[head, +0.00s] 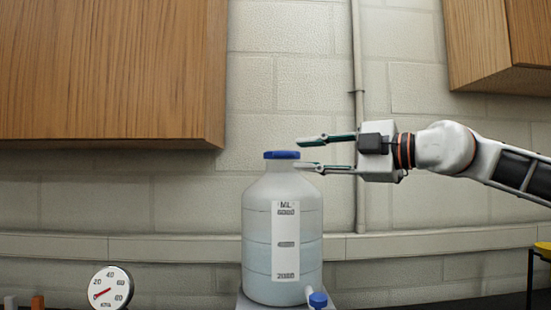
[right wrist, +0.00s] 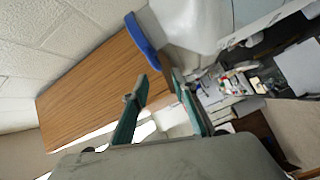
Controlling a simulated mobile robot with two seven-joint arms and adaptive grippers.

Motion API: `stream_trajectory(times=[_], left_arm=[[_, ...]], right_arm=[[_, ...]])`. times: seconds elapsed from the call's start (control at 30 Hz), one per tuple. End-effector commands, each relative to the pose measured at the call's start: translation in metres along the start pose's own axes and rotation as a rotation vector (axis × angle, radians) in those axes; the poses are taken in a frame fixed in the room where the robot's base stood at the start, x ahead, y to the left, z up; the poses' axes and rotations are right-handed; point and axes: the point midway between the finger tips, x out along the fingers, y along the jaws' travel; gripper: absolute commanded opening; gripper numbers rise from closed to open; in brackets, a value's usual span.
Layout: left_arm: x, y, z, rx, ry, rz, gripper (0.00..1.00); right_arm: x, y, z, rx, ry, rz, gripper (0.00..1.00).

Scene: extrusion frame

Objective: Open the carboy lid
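The carboy (head: 262,215) is a translucent white bottle with a volume scale label, standing upright in the middle of the head view. Its blue lid (head: 282,154) sits on the neck. My right gripper (head: 298,153) comes in from the right, with its fingers apart, one above the other, near the right side of the lid. Nothing shows between the fingers. In the right wrist view the open fingers (right wrist: 160,77) point toward the blue lid (right wrist: 145,40) and the white carboy (right wrist: 190,20). I cannot tell whether a finger touches the carboy. My left gripper is out of view.
A blue spigot (head: 318,299) sticks out at the carboy's lower right. A round gauge (head: 111,289) stands at the lower left. Wooden cabinets hang at the upper left (head: 110,70) and upper right (head: 495,45). A vertical pipe (head: 358,60) runs along the wall behind.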

Motion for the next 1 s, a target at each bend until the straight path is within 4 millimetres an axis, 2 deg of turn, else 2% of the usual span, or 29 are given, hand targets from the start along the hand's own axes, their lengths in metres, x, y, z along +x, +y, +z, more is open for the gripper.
stream_trajectory(times=[0.17, 0.3, 0.6, 0.77, 1.0], left_arm=[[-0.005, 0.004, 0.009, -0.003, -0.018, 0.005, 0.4], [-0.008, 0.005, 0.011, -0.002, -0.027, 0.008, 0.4], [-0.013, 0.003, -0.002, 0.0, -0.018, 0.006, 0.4], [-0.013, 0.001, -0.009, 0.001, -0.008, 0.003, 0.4], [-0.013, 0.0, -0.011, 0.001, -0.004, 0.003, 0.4]], right_arm=[[0.007, 0.001, -0.002, -0.001, 0.002, 0.0, 0.27], [0.026, 0.001, -0.002, -0.001, 0.002, -0.002, 0.27], [0.068, 0.001, -0.001, 0.001, 0.001, 0.0, 0.27], [0.077, 0.001, -0.001, 0.0, 0.0, 0.001, 0.27], [0.078, 0.0, 0.0, 0.0, 0.0, 0.001, 0.27]])
